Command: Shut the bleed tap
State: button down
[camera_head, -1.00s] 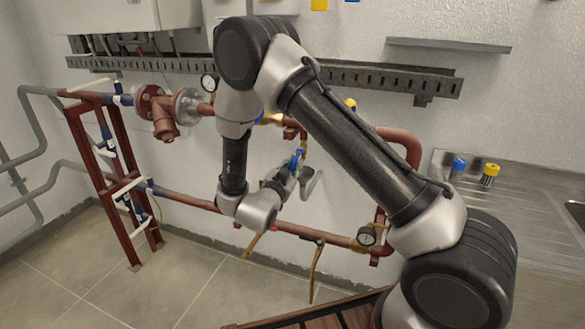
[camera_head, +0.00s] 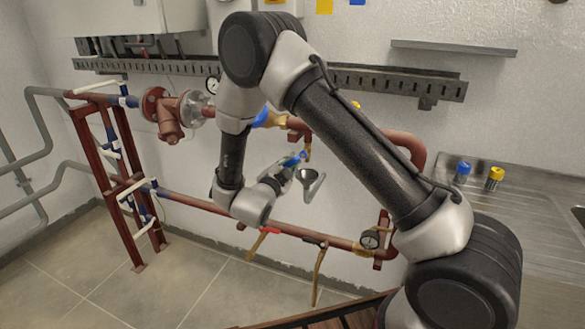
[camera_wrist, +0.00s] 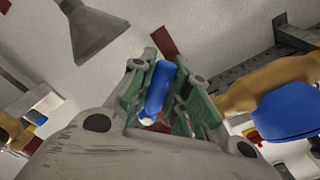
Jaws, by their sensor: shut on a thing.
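The bleed tap's small blue handle (camera_wrist: 157,90) sits between the green-padded fingers of my gripper (camera_wrist: 160,98) in the wrist view. The fingers are closed on it. In the head view the blue handle (camera_head: 301,157) shows at the tip of my gripper (camera_head: 288,170), under the upper red pipe. The tap's body is mostly hidden by the fingers.
A brass valve with a larger blue handle (camera_wrist: 295,110) is close on the right in the wrist view. A lower red pipe (camera_head: 205,205) with hanging yellow levers (camera_head: 318,275) runs beneath my wrist. A slotted rail (camera_head: 400,80) crosses the wall above.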

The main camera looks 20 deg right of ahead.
jog(key=m, duration=0.1)
jog(key=r+m, duration=0.1)
jog(key=m, duration=0.1)
jog(key=a+r+m, duration=0.1)
jog(key=shift+w+m, duration=0.3)
jog(key=shift+r+m, duration=0.4)
jog(key=shift+m, duration=0.5)
jog(key=shift+r+m, duration=0.35)
jog(key=shift+m, duration=0.55)
jog(key=c, duration=1.3)
grip_release()
jog(key=shift+r, duration=0.1)
jog(key=shift+c, duration=0.2)
jog(key=shift+a, duration=0.1)
jog(key=v, duration=0.8)
